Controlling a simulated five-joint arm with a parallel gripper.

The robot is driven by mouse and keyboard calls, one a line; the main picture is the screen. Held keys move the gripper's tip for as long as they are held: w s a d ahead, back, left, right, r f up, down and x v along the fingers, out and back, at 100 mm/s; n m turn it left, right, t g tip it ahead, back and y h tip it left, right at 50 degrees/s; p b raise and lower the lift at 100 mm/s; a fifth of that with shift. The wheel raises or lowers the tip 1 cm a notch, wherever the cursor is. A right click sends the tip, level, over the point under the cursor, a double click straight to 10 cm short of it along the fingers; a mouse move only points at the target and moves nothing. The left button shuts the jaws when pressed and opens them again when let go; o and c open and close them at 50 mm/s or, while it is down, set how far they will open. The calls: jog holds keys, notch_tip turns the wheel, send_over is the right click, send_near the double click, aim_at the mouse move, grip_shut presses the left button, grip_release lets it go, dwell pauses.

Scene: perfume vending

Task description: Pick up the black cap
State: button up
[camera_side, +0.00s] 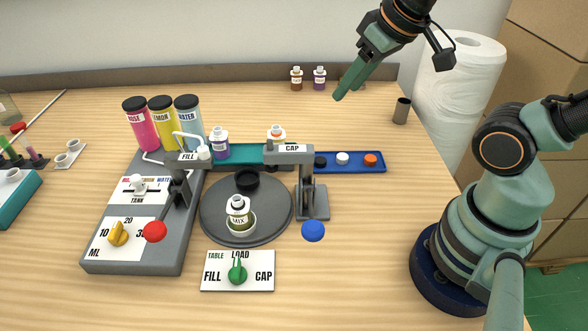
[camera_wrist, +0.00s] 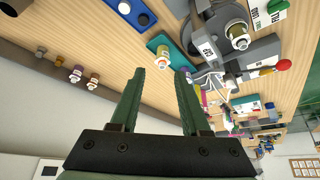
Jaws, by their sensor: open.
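The black cap (camera_side: 320,161) sits at the left end of the blue tray (camera_side: 356,168), left of a white cap (camera_side: 343,158) and an orange cap (camera_side: 370,160). In the wrist view the black cap (camera_wrist: 143,20) shows near the top edge on the blue tray. My gripper (camera_side: 339,97) is in the air above and behind the tray, apart from it. In the wrist view its two green fingers (camera_wrist: 160,75) are spread with nothing between them.
The grey CAP press (camera_side: 310,185) stands just left of and in front of the black cap. A turntable (camera_side: 215,215) holds a MIX bottle (camera_side: 238,212). A dark cup (camera_side: 401,111) and a paper roll (camera_side: 460,85) stand to the right. Small bottles (camera_side: 319,78) stand at the back.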

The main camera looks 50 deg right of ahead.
jog(key=n+g, duration=0.6)
jog(key=n, duration=1.4)
send_over(321, 158)
notch_tip(321, 158, down, 12)
jog(key=f, duration=0.6)
jog(key=shift+s+a, duration=0.1)
jog(key=shift+s, duration=0.15)
jog(key=shift+w+f, duration=0.15)
jog(key=shift+f, duration=3)
jog(key=shift+c, duration=0.3)
grip_shut()
